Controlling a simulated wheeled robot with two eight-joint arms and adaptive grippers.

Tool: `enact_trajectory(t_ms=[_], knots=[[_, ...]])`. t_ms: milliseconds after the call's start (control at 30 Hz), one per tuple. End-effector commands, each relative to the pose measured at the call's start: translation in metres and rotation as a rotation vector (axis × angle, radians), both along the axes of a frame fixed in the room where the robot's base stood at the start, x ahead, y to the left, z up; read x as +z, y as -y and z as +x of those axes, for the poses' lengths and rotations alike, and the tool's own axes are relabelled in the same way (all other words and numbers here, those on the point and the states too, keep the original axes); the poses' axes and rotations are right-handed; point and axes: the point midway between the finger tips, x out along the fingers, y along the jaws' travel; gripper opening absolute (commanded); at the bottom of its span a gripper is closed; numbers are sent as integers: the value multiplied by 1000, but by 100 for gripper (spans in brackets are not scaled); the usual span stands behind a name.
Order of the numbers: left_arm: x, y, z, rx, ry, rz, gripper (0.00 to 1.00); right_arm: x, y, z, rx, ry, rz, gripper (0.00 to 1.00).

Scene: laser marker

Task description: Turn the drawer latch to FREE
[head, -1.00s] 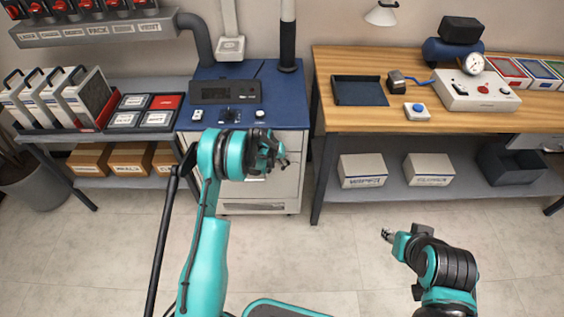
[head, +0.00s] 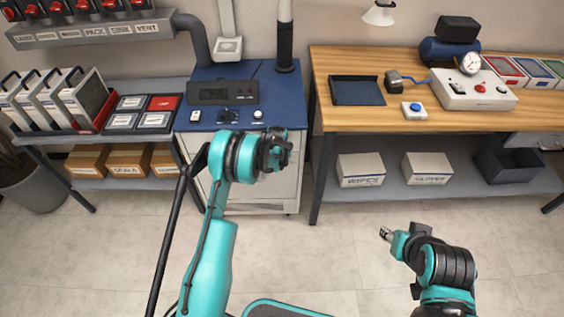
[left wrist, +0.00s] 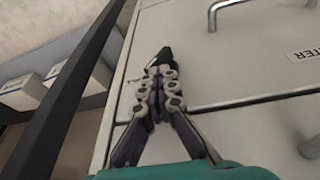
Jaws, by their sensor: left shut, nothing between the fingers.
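The white drawer cabinet (head: 290,190) stands under the blue top in the head view, with my left arm in front of it. My left gripper (head: 284,150) is at the cabinet's upper front. In the left wrist view its fingers (left wrist: 160,58) are shut and empty, close over the pale cabinet front (left wrist: 205,75); I cannot tell whether they touch it. Dark lettering, partly covered, shows beside the fingers. I cannot make out the latch or its setting; it may be hidden behind the fingers. My right gripper (head: 385,234) is over the floor, far from the cabinet, too small to read.
A metal drawer handle (left wrist: 238,12) and a round fitting (left wrist: 310,146) are on the cabinet front. The wooden bench (head: 350,113) stands right of the cabinet, with its dark leg beside it. A shelf unit (head: 50,141) stands left. The floor in front is open.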

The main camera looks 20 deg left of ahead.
Motion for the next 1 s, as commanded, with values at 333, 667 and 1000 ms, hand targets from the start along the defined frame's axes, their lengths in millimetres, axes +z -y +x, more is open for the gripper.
enact_trajectory(t_ms=[333, 667, 1000], knots=[[-1, 11, 3, -4, -37, 131, 0, -1, 0, 0, 0, 0, 0, 40], [-4, 20, 6, 0, -67, 236, 0, -1, 0, 0, 0, 0, 0, 40], [-9, 29, 9, 0, -68, 235, 0, -1, 0, 0, 0, 0, 0, 40]])
